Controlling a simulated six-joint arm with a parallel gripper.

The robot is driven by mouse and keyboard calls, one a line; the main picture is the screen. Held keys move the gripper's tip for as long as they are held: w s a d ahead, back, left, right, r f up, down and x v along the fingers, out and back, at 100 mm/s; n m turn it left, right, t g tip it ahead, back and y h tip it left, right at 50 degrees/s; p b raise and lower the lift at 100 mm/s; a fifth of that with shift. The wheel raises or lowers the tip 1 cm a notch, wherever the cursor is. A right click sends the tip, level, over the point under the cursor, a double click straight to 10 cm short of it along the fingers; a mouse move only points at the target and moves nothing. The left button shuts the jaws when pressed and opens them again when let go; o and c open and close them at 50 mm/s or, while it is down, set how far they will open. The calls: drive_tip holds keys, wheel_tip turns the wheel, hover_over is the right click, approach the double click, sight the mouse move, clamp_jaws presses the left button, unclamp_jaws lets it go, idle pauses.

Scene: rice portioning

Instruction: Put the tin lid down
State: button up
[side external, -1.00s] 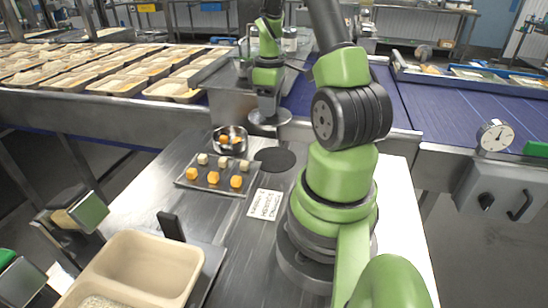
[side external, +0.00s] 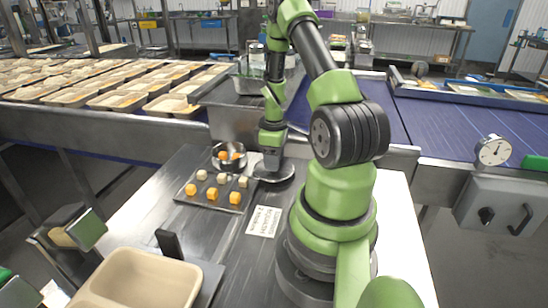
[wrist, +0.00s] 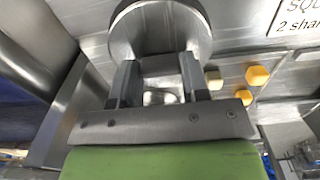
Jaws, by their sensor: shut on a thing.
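The tin lid (side external: 272,174) is a round grey metal disc, low over the steel table beside the tray. It covers the spot of the dark round mat, which is now almost wholly hidden. I cannot tell whether the lid touches the mat. My gripper (side external: 272,158) points down and is shut on the lid's upper side. In the wrist view the lid (wrist: 160,22) lies flat beyond the fingers of my gripper (wrist: 158,75). The open round tin (side external: 230,159) with orange cubes in it stands just left of the lid.
A dark tray (side external: 213,199) with pale and orange cubes lies left of the lid. A printed card (side external: 263,222) lies in front. A beige two-part container (side external: 150,279) stands at the front left. A steel bin (side external: 240,105) and the conveyor (side external: 445,125) lie behind.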

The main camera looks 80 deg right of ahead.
drive_tip(key=shift+f, duration=0.2)
drive_tip(key=o, duration=0.9)
